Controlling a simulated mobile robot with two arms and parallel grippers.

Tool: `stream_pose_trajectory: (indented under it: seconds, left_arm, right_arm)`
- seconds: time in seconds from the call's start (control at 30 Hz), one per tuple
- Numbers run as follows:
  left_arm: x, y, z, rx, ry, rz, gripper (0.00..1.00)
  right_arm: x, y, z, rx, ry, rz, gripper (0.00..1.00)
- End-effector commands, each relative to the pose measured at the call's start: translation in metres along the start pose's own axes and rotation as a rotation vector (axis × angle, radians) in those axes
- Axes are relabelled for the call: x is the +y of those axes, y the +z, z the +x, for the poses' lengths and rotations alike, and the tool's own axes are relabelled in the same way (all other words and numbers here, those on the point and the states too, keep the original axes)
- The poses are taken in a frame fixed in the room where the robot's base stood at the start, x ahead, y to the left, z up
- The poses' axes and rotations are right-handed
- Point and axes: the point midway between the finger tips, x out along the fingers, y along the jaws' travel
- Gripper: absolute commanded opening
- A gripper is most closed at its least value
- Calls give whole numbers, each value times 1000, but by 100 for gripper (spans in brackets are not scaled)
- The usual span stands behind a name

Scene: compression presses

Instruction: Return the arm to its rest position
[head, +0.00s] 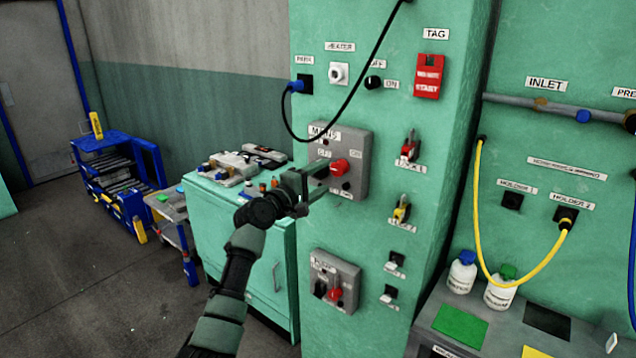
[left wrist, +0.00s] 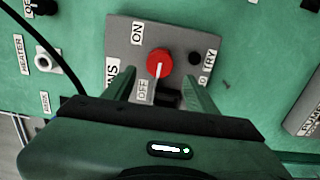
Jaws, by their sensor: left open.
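My left gripper (head: 317,182) is open in front of the grey MAINS switch box (head: 354,150) on the green panel. Its arm comes up from the bottom of the head view. The red knob (head: 339,168) of this box shows just beyond the fingertips. In the left wrist view the two fingers of the gripper (left wrist: 160,92) stand apart, with the red knob (left wrist: 159,62) between and beyond them. The knob's white line points down, close to the OFF label (left wrist: 143,90). I cannot tell whether a finger touches the box. My right gripper is not in view.
A black cable (head: 349,112) hangs in a loop above the MAINS box. A second grey box (head: 335,281) is lower on the panel. A green cabinet (head: 232,235) with items on top stands behind my left arm. Open floor (head: 80,290) lies at the left.

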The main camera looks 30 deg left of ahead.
Motion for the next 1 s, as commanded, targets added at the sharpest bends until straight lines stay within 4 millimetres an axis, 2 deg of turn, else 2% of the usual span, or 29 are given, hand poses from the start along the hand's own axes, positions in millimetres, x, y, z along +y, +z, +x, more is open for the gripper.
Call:
stream_pose_trajectory:
  seconds: [0.2,0.67,0.77,0.87,0.97,1.0]
  left_arm:
    - [0,0,-12,1,1,0,57]
    - [0,0,-13,1,0,0,57]
    - [-5,0,-12,2,-8,4,57]
    - [-35,2,-10,7,-54,29,57]
    - [-92,7,-10,16,-142,87,57]
    - [-121,10,-11,17,-187,119,57]
  right_arm:
    - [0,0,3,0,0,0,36]
    - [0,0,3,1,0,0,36]
    - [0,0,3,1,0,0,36]
    - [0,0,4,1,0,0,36]
    - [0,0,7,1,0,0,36]
    - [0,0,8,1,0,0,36]
